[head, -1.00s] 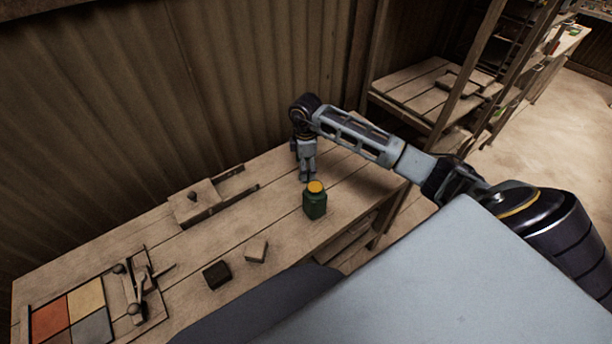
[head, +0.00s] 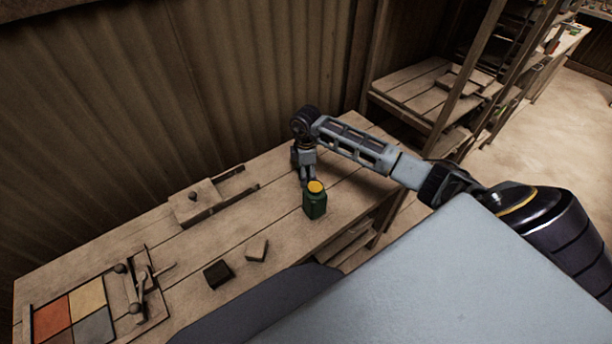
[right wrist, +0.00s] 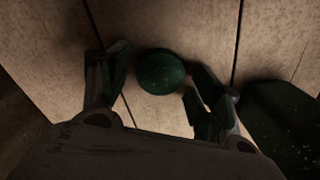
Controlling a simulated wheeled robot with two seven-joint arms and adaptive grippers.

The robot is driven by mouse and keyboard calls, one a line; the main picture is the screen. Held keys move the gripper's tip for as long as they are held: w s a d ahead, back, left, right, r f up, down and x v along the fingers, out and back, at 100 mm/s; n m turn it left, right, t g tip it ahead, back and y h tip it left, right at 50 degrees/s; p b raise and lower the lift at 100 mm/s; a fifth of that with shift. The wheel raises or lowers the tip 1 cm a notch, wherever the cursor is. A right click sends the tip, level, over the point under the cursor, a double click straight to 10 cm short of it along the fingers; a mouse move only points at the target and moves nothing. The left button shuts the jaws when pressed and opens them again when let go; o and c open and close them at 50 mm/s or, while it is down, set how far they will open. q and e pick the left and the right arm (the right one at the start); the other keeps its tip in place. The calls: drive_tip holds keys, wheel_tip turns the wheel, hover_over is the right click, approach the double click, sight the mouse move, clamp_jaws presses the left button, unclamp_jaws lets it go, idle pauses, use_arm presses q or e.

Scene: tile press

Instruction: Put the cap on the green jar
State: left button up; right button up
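The green jar (head: 315,206) stands upright on the workbench and has a yellow round top. Its dark green side also shows at the right edge of the right wrist view (right wrist: 285,112). A round dark green piece, which looks like the cap (right wrist: 161,72), lies on the planks beside the jar. It is hidden behind my right gripper in the head view. My right gripper (head: 305,182) points down just behind the jar. In the right wrist view its fingers (right wrist: 160,88) are spread, one on each side of the green cap, with gaps. My left gripper is not in view.
On the workbench (head: 150,250), a dark block (head: 217,274) and a lighter block (head: 257,250) lie left of the jar. A wooden press (head: 195,203) stands further back. A lever device (head: 133,290) and coloured tiles (head: 68,315) are at the left.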

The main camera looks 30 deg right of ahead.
drive_tip(key=c, duration=0.5)
drive_tip(key=shift+o, duration=0.2)
drive_tip(key=shift+r, duration=0.1)
wheel_tip(320, 180, up, 10)
drive_tip(key=shift+b, duration=0.3)
idle(0.4)
